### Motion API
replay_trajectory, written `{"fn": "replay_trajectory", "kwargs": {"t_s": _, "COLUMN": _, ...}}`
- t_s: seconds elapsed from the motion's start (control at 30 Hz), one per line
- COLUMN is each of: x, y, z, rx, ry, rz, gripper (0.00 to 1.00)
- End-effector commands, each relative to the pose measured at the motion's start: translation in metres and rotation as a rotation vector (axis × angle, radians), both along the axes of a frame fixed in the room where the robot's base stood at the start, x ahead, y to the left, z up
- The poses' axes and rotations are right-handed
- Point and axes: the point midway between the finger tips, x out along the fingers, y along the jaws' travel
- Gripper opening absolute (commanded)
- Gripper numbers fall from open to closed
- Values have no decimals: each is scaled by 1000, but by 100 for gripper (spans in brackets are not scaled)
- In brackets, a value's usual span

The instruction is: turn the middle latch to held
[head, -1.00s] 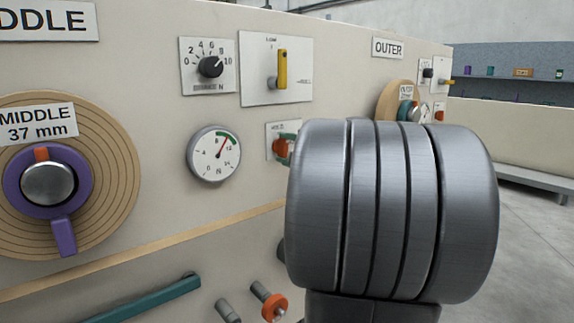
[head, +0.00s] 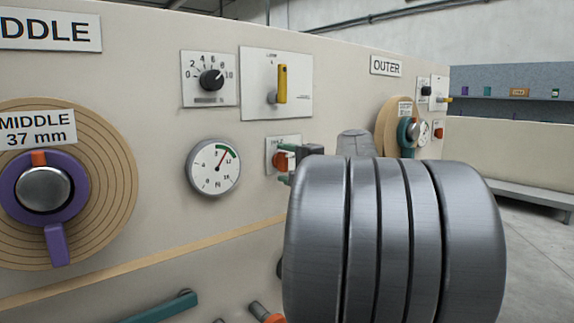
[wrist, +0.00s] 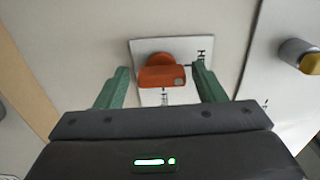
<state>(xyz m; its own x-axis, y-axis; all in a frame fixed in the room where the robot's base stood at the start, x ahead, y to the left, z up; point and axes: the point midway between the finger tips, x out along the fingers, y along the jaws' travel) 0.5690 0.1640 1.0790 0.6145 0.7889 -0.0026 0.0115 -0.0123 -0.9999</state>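The middle latch is a small orange-red knob (head: 281,161) on a white plate (head: 270,142) right of the pressure-style gauge. In the wrist view the latch (wrist: 161,76) shows as an orange bar with a round hub behind it, on a white plate (wrist: 146,46) with partly hidden lettering. My gripper (wrist: 162,70) is open, its green fingers on either side of the latch with a gap visible on both sides. In the head view its dark body (head: 310,150) is beside the latch, and my arm hides some of the panel.
The gauge (head: 214,167) is left of the latch. A yellow lever (head: 282,83) and a black dial (head: 211,80) are above. The middle spool (head: 112,180) with its purple handle (head: 55,245) is at far left; the outer spool (head: 386,125) is at right. A teal bar (head: 165,308) is below.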

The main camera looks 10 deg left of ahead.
Motion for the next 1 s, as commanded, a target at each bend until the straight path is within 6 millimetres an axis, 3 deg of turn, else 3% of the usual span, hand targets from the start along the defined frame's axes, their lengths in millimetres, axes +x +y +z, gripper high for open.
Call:
{"fn": "replay_trajectory", "kwargs": {"t_s": 0.43, "x": -5, "y": -8, "z": 2, "rx": 3, "ry": -1, "rz": -4, "gripper": 67}}
{"fn": "replay_trajectory", "kwargs": {"t_s": 1.0, "x": -68, "y": -89, "z": 2, "rx": 2, "ry": -1, "rz": -6, "gripper": 67}}
